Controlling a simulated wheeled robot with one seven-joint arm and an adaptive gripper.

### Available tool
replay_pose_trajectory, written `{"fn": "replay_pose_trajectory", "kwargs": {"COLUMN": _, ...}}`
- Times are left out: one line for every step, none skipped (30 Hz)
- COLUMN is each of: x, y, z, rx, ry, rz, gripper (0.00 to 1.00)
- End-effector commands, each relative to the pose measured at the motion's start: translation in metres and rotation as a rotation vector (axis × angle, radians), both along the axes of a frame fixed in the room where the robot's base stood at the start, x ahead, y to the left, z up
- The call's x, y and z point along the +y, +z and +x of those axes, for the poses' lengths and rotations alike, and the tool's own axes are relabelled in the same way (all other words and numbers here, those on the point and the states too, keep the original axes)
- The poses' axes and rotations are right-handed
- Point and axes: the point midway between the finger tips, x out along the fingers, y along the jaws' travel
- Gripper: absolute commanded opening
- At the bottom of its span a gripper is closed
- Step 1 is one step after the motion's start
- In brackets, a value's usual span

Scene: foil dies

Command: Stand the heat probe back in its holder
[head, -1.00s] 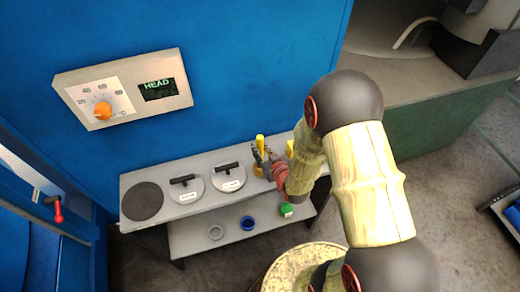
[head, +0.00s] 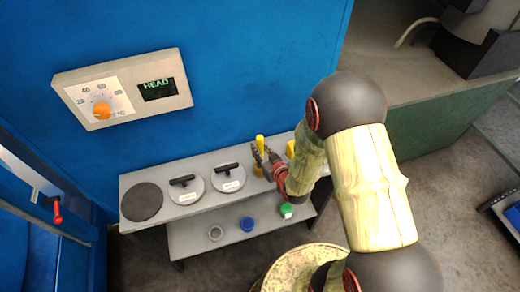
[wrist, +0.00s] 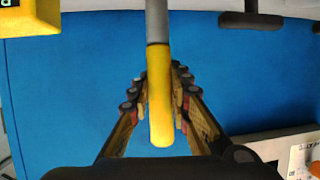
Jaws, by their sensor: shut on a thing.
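The heat probe has a yellow handle and a grey rod. In the head view its handle (head: 260,142) stands upright above the bench, near the blue wall. In the wrist view the handle (wrist: 160,95) lies between my fingers and the grey rod (wrist: 157,22) runs out of the top edge, so its tip is hidden. My gripper (head: 266,160) is shut on the handle; its fingertips also show in the wrist view (wrist: 158,88). A small yellow-brown piece (head: 257,171), perhaps the holder, shows beneath the handle, partly covered by my fingers. I cannot tell whether the rod is in it.
A yellow device (head: 291,149) stands close behind my gripper, partly hidden. Two black-handled lids (head: 187,190) (head: 229,178) and a dark round plate (head: 142,201) fill the bench's left. Rings and a green-topped item (head: 286,211) lie on the lower shelf. A control panel (head: 122,88) is on the wall.

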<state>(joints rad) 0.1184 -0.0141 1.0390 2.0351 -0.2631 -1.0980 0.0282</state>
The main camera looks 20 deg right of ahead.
Motion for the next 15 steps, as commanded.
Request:
{"fn": "replay_pose_trajectory", "kwargs": {"x": 0.0, "y": -0.001, "z": 0.0, "rx": -0.001, "ry": 0.0, "rz": 0.0, "gripper": 0.0}}
{"fn": "replay_pose_trajectory", "kwargs": {"x": 0.0, "y": -0.001, "z": 0.0, "rx": -0.001, "ry": 0.0, "rz": 0.0, "gripper": 0.0}}
{"fn": "replay_pose_trajectory", "kwargs": {"x": 0.0, "y": -0.002, "z": 0.0, "rx": -0.001, "ry": 0.0, "rz": 0.0, "gripper": 0.0}}
{"fn": "replay_pose_trajectory", "kwargs": {"x": 0.0, "y": -0.003, "z": 0.0, "rx": -0.001, "ry": 0.0, "rz": 0.0, "gripper": 0.0}}
{"fn": "replay_pose_trajectory", "kwargs": {"x": 0.0, "y": -0.004, "z": 0.0, "rx": -0.001, "ry": 0.0, "rz": 0.0, "gripper": 0.0}}
{"fn": "replay_pose_trajectory", "kwargs": {"x": 0.0, "y": -0.005, "z": 0.0, "rx": -0.001, "ry": 0.0, "rz": 0.0, "gripper": 0.0}}
{"fn": "replay_pose_trajectory", "kwargs": {"x": 0.0, "y": -0.005, "z": 0.0, "rx": -0.001, "ry": 0.0, "rz": 0.0, "gripper": 0.0}}
{"fn": "replay_pose_trajectory", "kwargs": {"x": 0.0, "y": -0.006, "z": 0.0, "rx": -0.001, "ry": 0.0, "rz": 0.0, "gripper": 0.0}}
{"fn": "replay_pose_trajectory", "kwargs": {"x": 0.0, "y": -0.007, "z": 0.0, "rx": -0.001, "ry": 0.0, "rz": 0.0, "gripper": 0.0}}
{"fn": "replay_pose_trajectory", "kwargs": {"x": 0.0, "y": -0.008, "z": 0.0, "rx": -0.001, "ry": 0.0, "rz": 0.0, "gripper": 0.0}}
{"fn": "replay_pose_trajectory", "kwargs": {"x": 0.0, "y": -0.008, "z": 0.0, "rx": -0.001, "ry": 0.0, "rz": 0.0, "gripper": 0.0}}
{"fn": "replay_pose_trajectory", "kwargs": {"x": 0.0, "y": -0.009, "z": 0.0, "rx": -0.001, "ry": 0.0, "rz": 0.0, "gripper": 0.0}}
{"fn": "replay_pose_trajectory", "kwargs": {"x": 0.0, "y": -0.01, "z": 0.0, "rx": -0.001, "ry": 0.0, "rz": 0.0, "gripper": 0.0}}
{"fn": "replay_pose_trajectory", "kwargs": {"x": 0.0, "y": -0.01, "z": 0.0, "rx": -0.001, "ry": 0.0, "rz": 0.0, "gripper": 0.0}}
{"fn": "replay_pose_trajectory", "kwargs": {"x": 0.0, "y": -0.011, "z": 0.0, "rx": -0.001, "ry": 0.0, "rz": 0.0, "gripper": 0.0}}
